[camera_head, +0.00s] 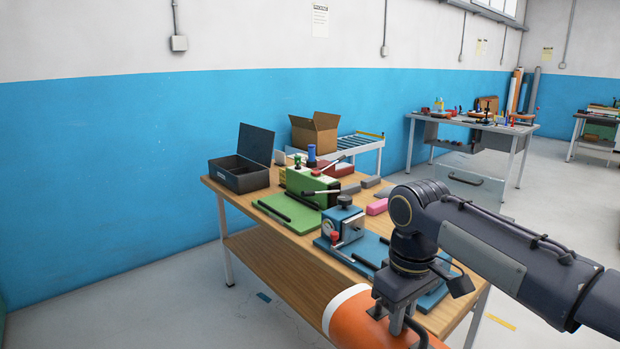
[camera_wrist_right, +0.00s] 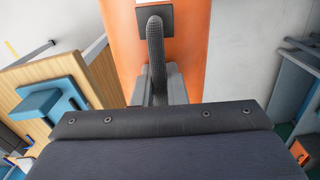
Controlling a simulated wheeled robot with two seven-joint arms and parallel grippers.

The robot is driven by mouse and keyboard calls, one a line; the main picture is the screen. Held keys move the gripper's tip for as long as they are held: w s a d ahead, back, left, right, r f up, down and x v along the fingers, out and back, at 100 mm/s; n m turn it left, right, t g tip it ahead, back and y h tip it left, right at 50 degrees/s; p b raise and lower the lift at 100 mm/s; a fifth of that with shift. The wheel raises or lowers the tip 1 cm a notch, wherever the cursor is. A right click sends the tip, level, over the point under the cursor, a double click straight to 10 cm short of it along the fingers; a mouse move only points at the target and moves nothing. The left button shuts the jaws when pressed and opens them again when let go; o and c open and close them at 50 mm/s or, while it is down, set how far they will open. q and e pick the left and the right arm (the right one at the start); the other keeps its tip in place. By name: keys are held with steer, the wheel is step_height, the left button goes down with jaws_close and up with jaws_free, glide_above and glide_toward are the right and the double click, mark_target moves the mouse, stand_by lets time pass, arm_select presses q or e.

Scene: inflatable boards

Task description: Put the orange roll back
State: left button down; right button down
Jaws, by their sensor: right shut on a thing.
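The orange roll (camera_head: 352,322) is at the bottom of the head view, in front of the wooden table's near edge; its lower part is cut off by the frame. It has a pale end band. My right gripper (camera_head: 398,318) reaches down onto it and is shut on it. In the right wrist view the roll (camera_wrist_right: 190,40) fills the upper middle as an orange surface, with a dark handle (camera_wrist_right: 156,50) between the fingers of my right gripper (camera_wrist_right: 158,88). My left gripper is not in view.
The wooden table (camera_head: 270,262) holds a green machine (camera_head: 312,184), a blue machine (camera_head: 345,222) and an open black case (camera_head: 240,175). A cardboard box (camera_head: 314,132) stands on a roller stand behind. Tall rolls (camera_head: 515,92) lean in the far corner. Grey floor is free at left.

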steer(key=w+f+m, duration=0.1)
steer(key=f, duration=0.2)
steer(key=w+d+f+m, duration=0.1)
steer(key=f, duration=0.2)
steer(key=w+f+m+p, duration=0.1)
steer(key=f, duration=0.2)
steer(key=shift+w+d+f, duration=0.25)
steer(key=shift+w+f, duration=0.05)
steer(key=shift+w, duration=0.1)
steer(key=s+d+f+m, duration=0.1)
steer(key=f+m, duration=0.1)
steer(key=f, duration=0.6)
steer(key=s+d+f+m+p, duration=0.1)
steer(key=s+d+f, duration=0.1)
steer(key=f, duration=0.7)
steer(key=shift+d+m, duration=0.25)
steer(key=shift+m, duration=0.15)
steer(key=shift+s, duration=0.1)
